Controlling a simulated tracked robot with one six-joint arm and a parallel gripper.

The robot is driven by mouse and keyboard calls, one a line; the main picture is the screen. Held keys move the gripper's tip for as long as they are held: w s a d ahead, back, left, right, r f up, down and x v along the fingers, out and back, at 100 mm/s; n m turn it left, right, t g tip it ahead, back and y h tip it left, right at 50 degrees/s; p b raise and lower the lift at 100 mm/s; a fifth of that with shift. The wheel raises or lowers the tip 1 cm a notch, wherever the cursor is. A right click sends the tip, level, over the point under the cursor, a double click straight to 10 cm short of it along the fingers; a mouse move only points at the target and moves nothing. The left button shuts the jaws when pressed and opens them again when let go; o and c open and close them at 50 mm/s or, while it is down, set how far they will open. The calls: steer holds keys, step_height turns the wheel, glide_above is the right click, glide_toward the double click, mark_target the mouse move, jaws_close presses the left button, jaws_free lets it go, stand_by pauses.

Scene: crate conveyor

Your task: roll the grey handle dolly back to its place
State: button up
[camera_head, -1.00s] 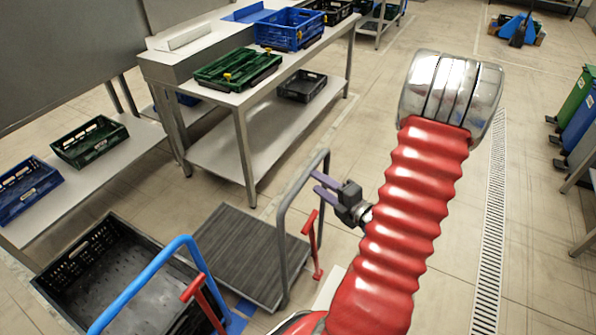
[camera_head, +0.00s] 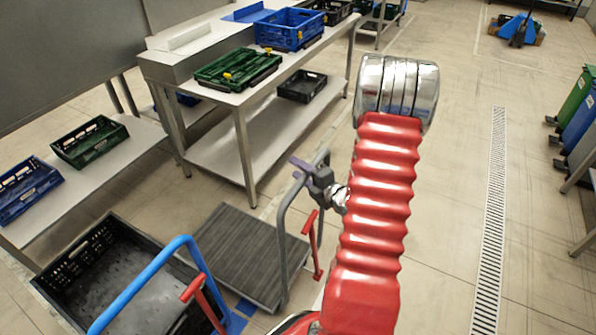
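The grey handle dolly (camera_head: 250,255) has a dark ribbed deck and stands on the floor at the lower middle. Its grey tube handle (camera_head: 283,245) rises on the right side of the deck. My gripper (camera_head: 299,168), with purple fingers, is at the upper part of this handle, reaching in from the right. The fingertips show just left of the bar, one a little above the other. I cannot tell whether they are closed on the bar. The wrist hides part of the handle's top.
A blue-handled dolly (camera_head: 180,243) with a black crate (camera_head: 62,270) stands close on the left. Red levers (camera_head: 309,235) rise near both handles. A steel table (camera_head: 240,103) with crates stands behind. Blue floor tape (camera_head: 238,322) shows between the dollies.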

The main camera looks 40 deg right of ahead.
steer(key=shift+c, duration=0.7)
jaws_close()
steer(key=shift+f, duration=0.1)
steer(key=shift+a, duration=0.1)
